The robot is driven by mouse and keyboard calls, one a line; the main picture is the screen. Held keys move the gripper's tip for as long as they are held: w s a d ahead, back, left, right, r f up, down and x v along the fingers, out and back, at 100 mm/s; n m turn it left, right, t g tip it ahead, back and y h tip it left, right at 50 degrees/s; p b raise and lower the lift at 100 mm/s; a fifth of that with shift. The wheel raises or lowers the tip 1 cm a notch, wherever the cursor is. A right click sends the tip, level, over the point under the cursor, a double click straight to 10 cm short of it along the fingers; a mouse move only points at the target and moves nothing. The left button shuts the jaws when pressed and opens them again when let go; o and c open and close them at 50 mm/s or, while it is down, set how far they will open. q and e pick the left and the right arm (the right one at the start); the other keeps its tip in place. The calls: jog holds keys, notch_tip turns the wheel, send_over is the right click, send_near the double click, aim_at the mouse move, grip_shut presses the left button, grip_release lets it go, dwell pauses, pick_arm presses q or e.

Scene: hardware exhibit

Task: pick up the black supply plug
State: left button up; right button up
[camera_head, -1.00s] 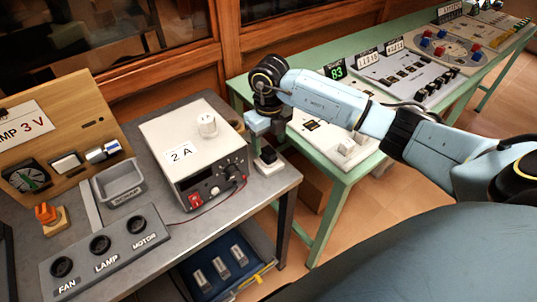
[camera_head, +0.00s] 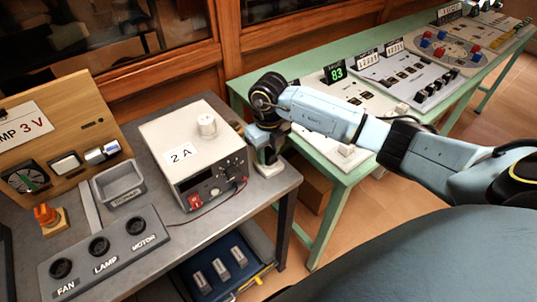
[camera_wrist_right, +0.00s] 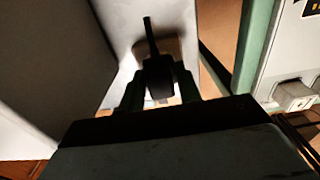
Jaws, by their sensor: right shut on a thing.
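The black supply plug (camera_wrist_right: 158,75) shows in the right wrist view between the two fingers of my right gripper (camera_wrist_right: 160,92). Its thin black stem points away from the gripper. In the head view my right gripper (camera_head: 267,153) points down at the right end of the grey table, beside the power supply, and is shut on the plug. The plug is mostly hidden there by the fingers. A small pale base (camera_head: 269,170) lies under it. I cannot tell whether the plug still touches that base. My left gripper is not in view.
The white power supply (camera_head: 185,140) marked 2 A stands close to the left of the gripper. A panel with FAN, LAMP and MOTOR sockets (camera_head: 103,252) and a grey tray (camera_head: 120,187) are further left. A green table (camera_head: 330,183) stands to the right.

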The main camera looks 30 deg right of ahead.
aim_at(268, 150)
jog(key=shift+r, duration=0.1)
notch_tip(268, 150, up, 10)
jog(key=shift+f+p, duration=0.1)
jog(key=shift+p, duration=0.3)
